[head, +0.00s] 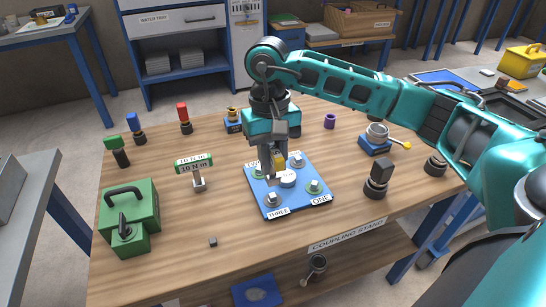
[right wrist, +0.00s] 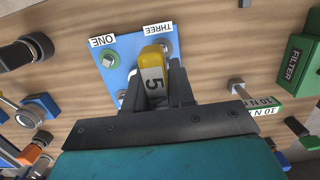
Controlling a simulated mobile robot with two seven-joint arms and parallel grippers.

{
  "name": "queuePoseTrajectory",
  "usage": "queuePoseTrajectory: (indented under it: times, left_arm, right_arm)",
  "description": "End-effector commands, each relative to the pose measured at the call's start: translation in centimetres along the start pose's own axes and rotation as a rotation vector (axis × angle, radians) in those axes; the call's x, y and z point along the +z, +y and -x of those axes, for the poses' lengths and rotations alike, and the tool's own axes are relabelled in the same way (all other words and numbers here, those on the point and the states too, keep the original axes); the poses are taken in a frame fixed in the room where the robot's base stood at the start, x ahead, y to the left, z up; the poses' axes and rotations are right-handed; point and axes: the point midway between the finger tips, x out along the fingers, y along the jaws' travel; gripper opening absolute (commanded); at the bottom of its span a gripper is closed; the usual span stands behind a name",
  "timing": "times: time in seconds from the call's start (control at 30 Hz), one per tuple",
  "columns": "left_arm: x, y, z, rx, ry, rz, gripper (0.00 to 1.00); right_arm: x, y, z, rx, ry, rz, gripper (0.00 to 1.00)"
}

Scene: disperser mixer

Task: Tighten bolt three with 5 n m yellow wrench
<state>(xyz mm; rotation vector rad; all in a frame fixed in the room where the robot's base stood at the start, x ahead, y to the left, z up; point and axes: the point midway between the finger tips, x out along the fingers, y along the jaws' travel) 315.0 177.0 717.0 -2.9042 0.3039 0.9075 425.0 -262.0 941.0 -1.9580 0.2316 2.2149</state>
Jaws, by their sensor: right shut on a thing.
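The blue plate (head: 256,203) lies on the wooden table, with bolts in green and grey rings near its corners. Bolt three (head: 272,199) is at its front left, beside the "THREE" label; it is partly visible in the right wrist view (right wrist: 167,47). Bolt one (head: 314,187) is at the front right. My right gripper (head: 277,170) points down over the plate's left half, shut on the yellow wrench (head: 279,160). Its yellow body marked "5" shows between the fingers in the right wrist view (right wrist: 152,80). The wrench's working end is hidden, so contact with a bolt cannot be told. My left gripper is out of view.
A green box (head: 130,217) with a handle is at the table's left. Colored-top tools stand along the back left. A dark fitting (head: 377,180) stands to the right. The front table area is mostly clear.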

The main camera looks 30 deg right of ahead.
Motion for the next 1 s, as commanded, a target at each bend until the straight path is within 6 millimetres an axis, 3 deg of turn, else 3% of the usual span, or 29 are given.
queuePoseTrajectory:
  times: [0.13,0.3,1.0]
  left_arm:
    - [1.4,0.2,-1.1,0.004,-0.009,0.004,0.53]
    - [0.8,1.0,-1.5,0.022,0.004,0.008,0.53]
    - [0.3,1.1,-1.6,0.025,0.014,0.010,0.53]
  right_arm:
    - [-0.3,0.0,-1.9,-0.001,0.001,-0.001,0.00]
    - [-0.4,0.0,-3.0,-0.001,0.001,-0.001,0.00]
    - [-0.4,0.0,-3.1,-0.001,0.001,0.000,0.00]
